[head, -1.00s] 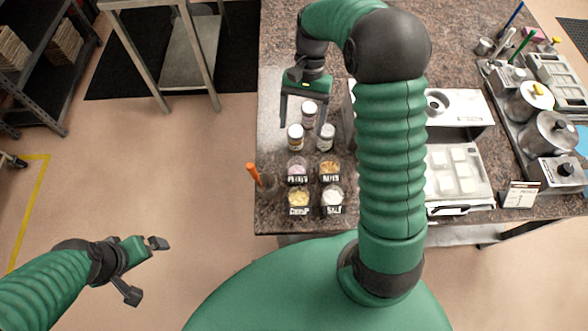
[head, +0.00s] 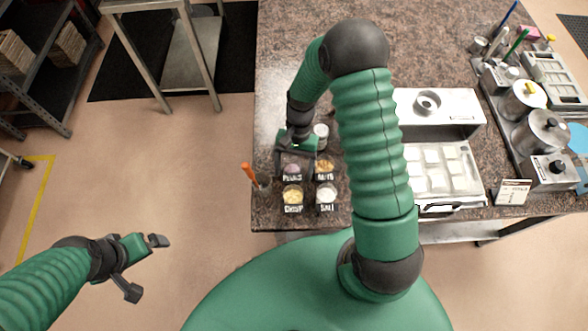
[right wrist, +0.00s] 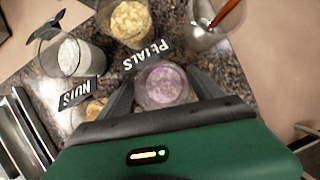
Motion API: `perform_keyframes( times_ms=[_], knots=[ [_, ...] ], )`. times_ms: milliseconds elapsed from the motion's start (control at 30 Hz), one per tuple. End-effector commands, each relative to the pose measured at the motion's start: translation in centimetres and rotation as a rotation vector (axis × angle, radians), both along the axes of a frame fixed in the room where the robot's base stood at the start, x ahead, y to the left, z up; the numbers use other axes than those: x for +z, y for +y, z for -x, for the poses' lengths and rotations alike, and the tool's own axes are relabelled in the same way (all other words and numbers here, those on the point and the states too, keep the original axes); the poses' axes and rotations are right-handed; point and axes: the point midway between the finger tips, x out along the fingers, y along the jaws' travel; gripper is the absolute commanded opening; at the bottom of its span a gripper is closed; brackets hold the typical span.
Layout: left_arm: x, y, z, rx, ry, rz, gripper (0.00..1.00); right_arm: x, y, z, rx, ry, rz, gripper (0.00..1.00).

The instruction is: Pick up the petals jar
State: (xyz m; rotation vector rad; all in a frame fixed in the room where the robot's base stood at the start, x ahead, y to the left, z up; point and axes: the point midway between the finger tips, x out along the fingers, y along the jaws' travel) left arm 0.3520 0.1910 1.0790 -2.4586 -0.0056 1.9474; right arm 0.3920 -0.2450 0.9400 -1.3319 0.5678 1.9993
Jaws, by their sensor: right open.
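The petals jar (head: 291,168) is a small clear jar of pinkish-purple bits behind a dark PETALS label, at the back left of a group of labelled jars on the granite counter. In the right wrist view the jar (right wrist: 165,84) stands between the fingers of my right gripper (right wrist: 163,76). In the head view my right gripper (head: 293,163) is over the jar, open, with a finger at each side. I cannot tell whether either finger touches the glass. My left gripper (head: 145,267) is open and empty over the floor, far from the counter.
Close by stand the nuts jar (head: 325,166), a jar of yellow bits (head: 292,195), the salt jar (head: 326,195) and a cup with an orange-handled tool (head: 262,185). A lidded jar (head: 321,130) stands behind. A metal tray unit (head: 470,180) is to the right.

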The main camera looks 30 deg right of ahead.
Motion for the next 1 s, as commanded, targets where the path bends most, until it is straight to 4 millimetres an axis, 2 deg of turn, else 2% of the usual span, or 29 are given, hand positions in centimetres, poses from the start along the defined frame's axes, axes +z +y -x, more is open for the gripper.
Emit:
perform_keyframes(
  times_ms=[67,600,867,1000],
  knots=[
    [0.0,0.0,0.0,0.000,0.000,0.000,1.00,0.0,0.1,0.0,0.000,-0.001,0.001,0.76],
    [0.0,0.0,0.0,0.001,0.000,0.000,1.00,0.1,0.0,0.0,0.001,0.000,0.000,0.06],
    [-0.1,0.0,0.0,0.000,0.000,0.000,1.00,0.4,0.0,0.0,0.001,-0.001,0.000,0.05],
    [-0.5,0.0,0.0,0.000,0.000,0.000,1.00,2.7,-0.1,-0.1,0.000,-0.006,0.003,0.05]
  ],
)
